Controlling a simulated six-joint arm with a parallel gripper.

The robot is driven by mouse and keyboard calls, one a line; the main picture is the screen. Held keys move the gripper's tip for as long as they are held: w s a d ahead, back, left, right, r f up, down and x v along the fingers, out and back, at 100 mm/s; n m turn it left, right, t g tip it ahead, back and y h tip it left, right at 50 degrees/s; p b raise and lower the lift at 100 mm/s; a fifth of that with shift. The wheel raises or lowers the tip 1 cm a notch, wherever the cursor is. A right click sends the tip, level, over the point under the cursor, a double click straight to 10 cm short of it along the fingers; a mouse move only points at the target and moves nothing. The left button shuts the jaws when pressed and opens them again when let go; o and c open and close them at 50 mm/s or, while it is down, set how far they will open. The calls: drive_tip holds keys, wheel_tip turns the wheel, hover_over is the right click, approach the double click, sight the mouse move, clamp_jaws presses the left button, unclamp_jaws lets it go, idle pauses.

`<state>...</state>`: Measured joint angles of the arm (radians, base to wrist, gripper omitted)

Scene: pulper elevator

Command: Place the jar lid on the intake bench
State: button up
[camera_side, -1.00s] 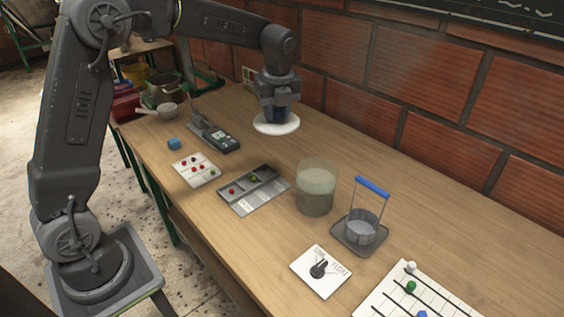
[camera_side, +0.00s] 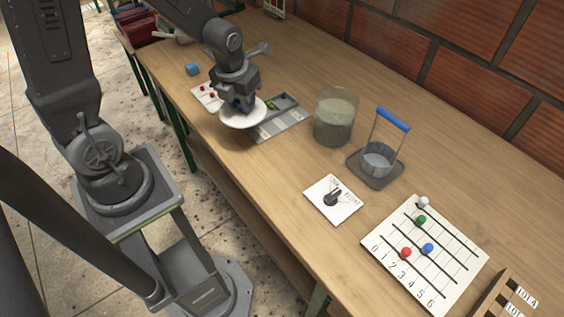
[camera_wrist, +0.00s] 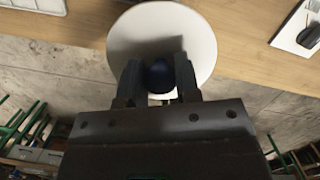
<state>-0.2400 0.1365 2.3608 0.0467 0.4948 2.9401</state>
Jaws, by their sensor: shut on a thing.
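The jar lid is a white disc (camera_side: 242,113) with a dark blue knob (camera_wrist: 160,76). My gripper (camera_side: 240,100) is shut on the knob, one finger on each side of it in the wrist view. The disc hangs level below the fingers, near the front edge of the wooden bench (camera_side: 285,185). In the wrist view the white disc (camera_wrist: 190,30) overlaps the bench edge, with floor below. The jar (camera_side: 335,118) is a clear open-topped vessel with greenish-grey contents, to the right of the lid. No label shows which surface is the intake bench.
A grey compartment tray (camera_side: 280,122) lies beside and partly behind the lid. A wire basket with a blue handle (camera_side: 378,158) stands right of the jar. A dial card (camera_side: 333,198) and a bead board (camera_side: 428,255) lie nearer. A blue cube (camera_side: 192,69) sits farther back.

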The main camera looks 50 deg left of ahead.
hover_over(283, 163)
drive_tip(key=f, duration=0.7)
drive_tip(key=shift+s, duration=0.35)
drive_tip(key=shift+d+f, duration=0.15)
drive_tip(key=shift+f, duration=1.9)
drive_tip(key=o, duration=0.9)
drive_tip(key=shift+f, duration=0.15)
